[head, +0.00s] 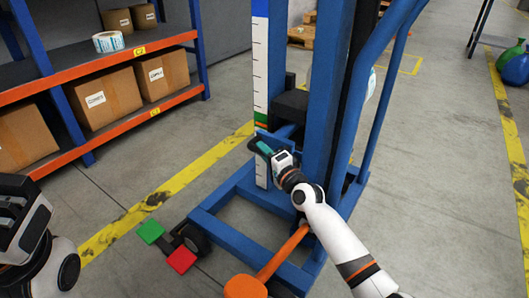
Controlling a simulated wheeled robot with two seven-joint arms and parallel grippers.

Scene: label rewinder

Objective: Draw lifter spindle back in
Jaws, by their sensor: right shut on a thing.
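The blue lifter (325,95) stands upright in the middle, with a white scale strip (260,60) on its left post. My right gripper (266,149) is at the left side of the mast, low by the foot of the scale. It is shut on a small dark blue part of the lifter (254,143), which looks like a handle; the fingers hide much of it. I cannot pick out the spindle with certainty. An orange bar (280,262) with a wider end slopes down from the lifter base. My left gripper (12,215) is at the left edge, away from the lifter; its jaw opening is unclear.
A green pedal (150,231) and a red pedal (181,260) sit left of the blue base frame (225,235). An orange-edged shelf (125,62) with boxes (105,98) and a label roll (108,41) stands at left.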

